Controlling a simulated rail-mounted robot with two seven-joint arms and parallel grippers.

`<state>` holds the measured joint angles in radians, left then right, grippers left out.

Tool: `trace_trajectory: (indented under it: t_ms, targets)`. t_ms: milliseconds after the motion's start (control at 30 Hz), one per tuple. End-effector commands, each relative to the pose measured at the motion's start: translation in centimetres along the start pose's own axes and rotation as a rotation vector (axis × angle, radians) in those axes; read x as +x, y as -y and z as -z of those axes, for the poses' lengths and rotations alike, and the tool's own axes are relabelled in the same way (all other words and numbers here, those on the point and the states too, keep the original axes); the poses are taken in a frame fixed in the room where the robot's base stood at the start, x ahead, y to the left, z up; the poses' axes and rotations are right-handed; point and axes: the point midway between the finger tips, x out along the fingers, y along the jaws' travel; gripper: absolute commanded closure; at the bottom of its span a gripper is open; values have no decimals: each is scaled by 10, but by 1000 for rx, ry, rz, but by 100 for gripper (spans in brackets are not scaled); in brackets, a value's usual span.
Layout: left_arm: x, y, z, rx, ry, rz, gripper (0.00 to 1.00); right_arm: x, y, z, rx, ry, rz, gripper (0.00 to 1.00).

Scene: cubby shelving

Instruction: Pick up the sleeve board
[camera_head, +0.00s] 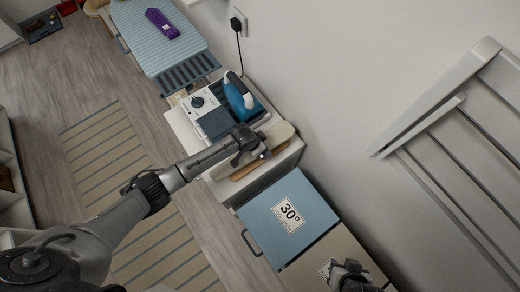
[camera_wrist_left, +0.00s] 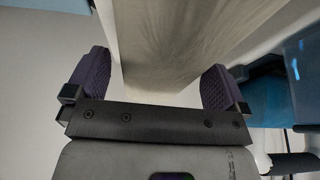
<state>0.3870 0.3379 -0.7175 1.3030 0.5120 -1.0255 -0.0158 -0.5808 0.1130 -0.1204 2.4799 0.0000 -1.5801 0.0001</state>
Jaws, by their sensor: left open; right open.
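The sleeve board (camera_head: 281,132) is a beige, padded, narrow board lying on top of a white cabinet, beside the iron station. My left gripper (camera_head: 258,151) is over the board's middle and hides part of it. In the left wrist view the beige board (camera_wrist_left: 178,45) lies between the two purple-padded fingers of the left gripper (camera_wrist_left: 158,85), which are open, with gaps visible. My right gripper (camera_head: 350,270) is open at the bottom edge of the head view, over a beige lid, away from the board.
A blue iron (camera_head: 238,97) on its station stands just behind the board, with a cord to a wall socket (camera_head: 238,25). A blue bin marked 30° (camera_head: 270,205) is in front. A drying rack (camera_head: 440,100) hangs on the wall at right. The striped rug (camera_head: 105,150) area is clear.

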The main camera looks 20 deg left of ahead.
Motion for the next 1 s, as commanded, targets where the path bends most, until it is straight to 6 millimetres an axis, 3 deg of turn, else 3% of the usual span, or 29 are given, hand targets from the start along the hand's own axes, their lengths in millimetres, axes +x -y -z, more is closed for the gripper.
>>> trace_trajectory:
  t_ms: [200, 1000]
  targets:
    - [10, 0, 0, 0, 1, 0, 0, 2, 0, 0, -1, 0, -1, 57]
    - [15, 0, -2, 0, 0, 0, 0, 1, -2, 0, -7, 0, -6, 57]
